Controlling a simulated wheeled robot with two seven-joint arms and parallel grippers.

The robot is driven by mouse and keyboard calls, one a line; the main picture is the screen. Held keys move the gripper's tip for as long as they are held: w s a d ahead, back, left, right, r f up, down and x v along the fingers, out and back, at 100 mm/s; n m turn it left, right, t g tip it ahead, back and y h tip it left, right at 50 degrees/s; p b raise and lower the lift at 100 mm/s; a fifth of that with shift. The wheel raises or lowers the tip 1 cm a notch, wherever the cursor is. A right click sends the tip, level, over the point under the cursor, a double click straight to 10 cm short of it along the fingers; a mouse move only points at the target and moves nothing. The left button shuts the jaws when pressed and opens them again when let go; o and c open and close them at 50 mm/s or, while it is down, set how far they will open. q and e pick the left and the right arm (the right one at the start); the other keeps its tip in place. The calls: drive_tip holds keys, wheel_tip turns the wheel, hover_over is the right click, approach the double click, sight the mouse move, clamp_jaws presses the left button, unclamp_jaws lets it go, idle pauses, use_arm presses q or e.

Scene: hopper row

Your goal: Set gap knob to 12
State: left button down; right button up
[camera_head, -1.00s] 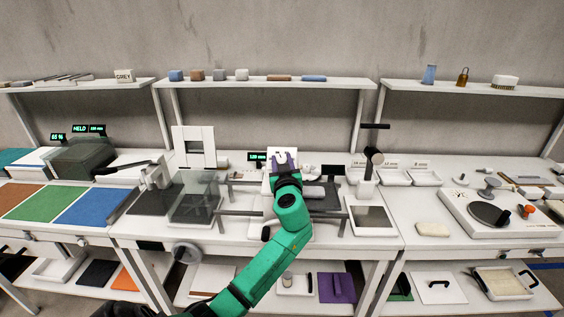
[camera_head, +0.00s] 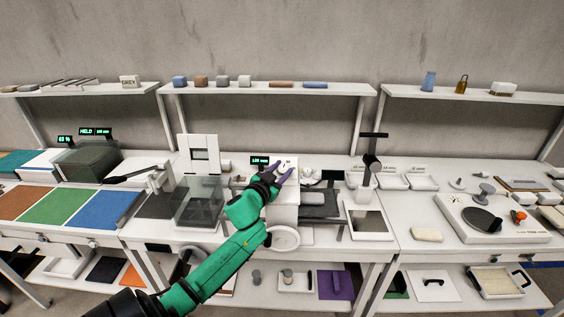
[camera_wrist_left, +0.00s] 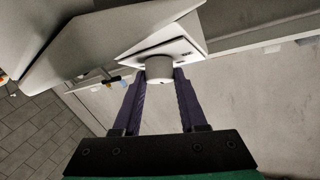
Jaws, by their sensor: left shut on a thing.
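The gap knob is a short pale cylinder (camera_wrist_left: 159,68) on the face of a white housing (camera_wrist_left: 165,40). In the head view the knob (camera_head: 283,165) shows on the white housing (camera_head: 286,200) at the middle of the bench, partly hidden by my fingers. My left gripper (camera_head: 279,174) has its dark purple fingers at the knob. In the left wrist view the fingertips (camera_wrist_left: 160,74) are on either side of the knob, shut on it. A small display (camera_head: 259,160) with green digits stands left of the knob; its digits are too small to read surely. My right gripper is not in view.
A clear box (camera_head: 198,203) stands left of the housing, with a white frame (camera_head: 199,154) behind it. A black-topped post (camera_head: 373,160) and a dark-topped plate (camera_head: 369,222) are to the right. A shelf (camera_head: 270,88) with small blocks runs above.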

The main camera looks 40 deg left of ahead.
use_arm(q)
drive_tip(key=shift+m+h+p, duration=0.65)
drive_tip(key=shift+m+h, duration=0.15)
drive_tip(key=shift+f, duration=0.1)
drive_tip(key=shift+c, duration=2.3)
unclamp_jaws()
drive_tip(key=s+d+r+b, duration=0.1)
drive_tip(key=s+d+b, duration=0.1)
drive_tip(key=s, duration=1.2)
drive_tip(key=shift+s+r+b, duration=0.2)
drive_tip(key=shift+r+b, duration=0.05)
drive_tip(key=shift+b, duration=0.15)
drive_tip(key=shift+w, duration=0.1)
